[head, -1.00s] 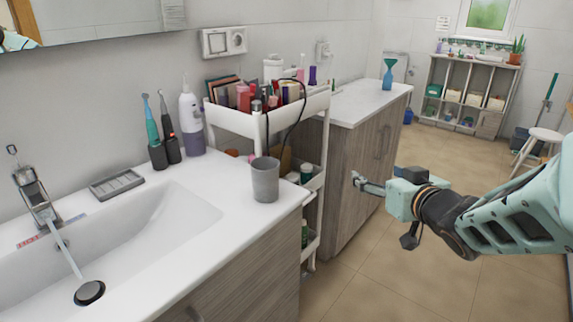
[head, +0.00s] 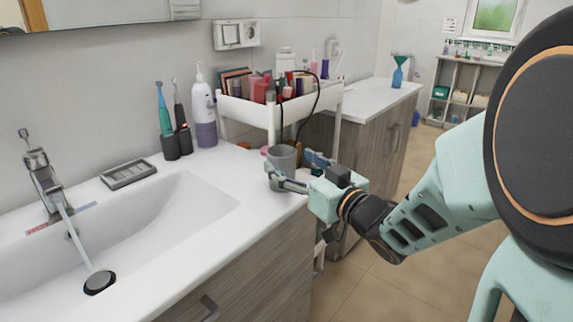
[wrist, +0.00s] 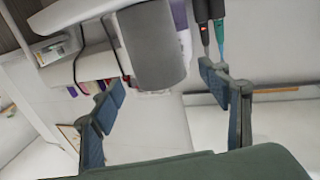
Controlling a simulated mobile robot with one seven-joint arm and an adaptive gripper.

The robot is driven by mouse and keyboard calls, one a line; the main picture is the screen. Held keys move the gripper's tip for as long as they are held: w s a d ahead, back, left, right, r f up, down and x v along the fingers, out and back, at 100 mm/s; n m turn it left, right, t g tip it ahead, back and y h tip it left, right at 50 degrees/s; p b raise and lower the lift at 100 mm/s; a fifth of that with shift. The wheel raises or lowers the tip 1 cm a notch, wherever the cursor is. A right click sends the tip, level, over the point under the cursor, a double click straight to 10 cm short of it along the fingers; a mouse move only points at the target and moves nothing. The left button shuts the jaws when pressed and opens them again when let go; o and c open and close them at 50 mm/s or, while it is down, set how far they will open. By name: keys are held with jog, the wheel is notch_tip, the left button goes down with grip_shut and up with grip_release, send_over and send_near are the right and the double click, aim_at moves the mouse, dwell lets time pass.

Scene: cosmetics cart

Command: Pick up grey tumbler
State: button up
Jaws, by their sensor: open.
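The grey tumbler (head: 283,154) stands upright at the right end of the white washbasin counter. My gripper (head: 291,164) is open beside it, coming in from the right, with one finger across the tumbler's lower front and the other to its right. In the wrist view the tumbler (wrist: 152,48) shows large at the top, between the lines of my gripper's two spread fingers (wrist: 161,80). The fingers are not closed on it. Whether either finger touches it I cannot tell.
A white cart (head: 262,111) full of cosmetics stands just behind the tumbler. A soap bottle (head: 204,115), two electric toothbrushes (head: 173,130) and a soap dish (head: 128,174) are farther left. Water runs from the tap (head: 45,180) into the basin.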

aim_at(274, 150)
jog(key=x, duration=0.4)
jog(key=shift+w+a, duration=0.15)
jog(key=shift+w, duration=0.05)
jog(key=shift+c, duration=0.3)
jog(key=c, duration=1.2)
